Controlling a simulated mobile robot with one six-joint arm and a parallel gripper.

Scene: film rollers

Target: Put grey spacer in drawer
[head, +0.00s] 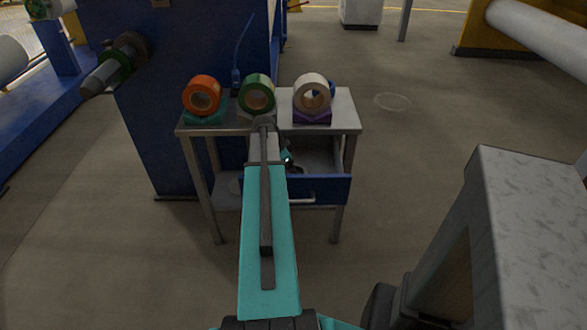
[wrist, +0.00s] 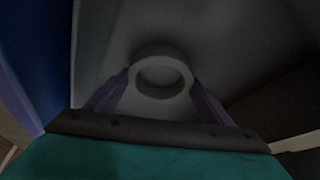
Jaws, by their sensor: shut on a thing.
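The grey spacer (wrist: 160,93) is a ring between the two purple fingers of my gripper (wrist: 159,78) in the wrist view. The gripper is shut on it. The drawer (head: 322,189) is pulled open under the steel table, with a blue front and a light handle. Its grey inside surrounds the spacer in the wrist view. In the head view my arm covers the drawer's left part, and the spacer is hidden. The wrist view is dark, so I cannot tell whether the spacer touches the drawer's floor.
On the table (head: 348,112) stand an orange roll (head: 189,94), a green roll (head: 247,94) and a white roll (head: 299,93) on coloured holders. A blue machine panel (head: 150,130) rises behind on the left. A grey block-like structure (head: 520,220) stands at the right.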

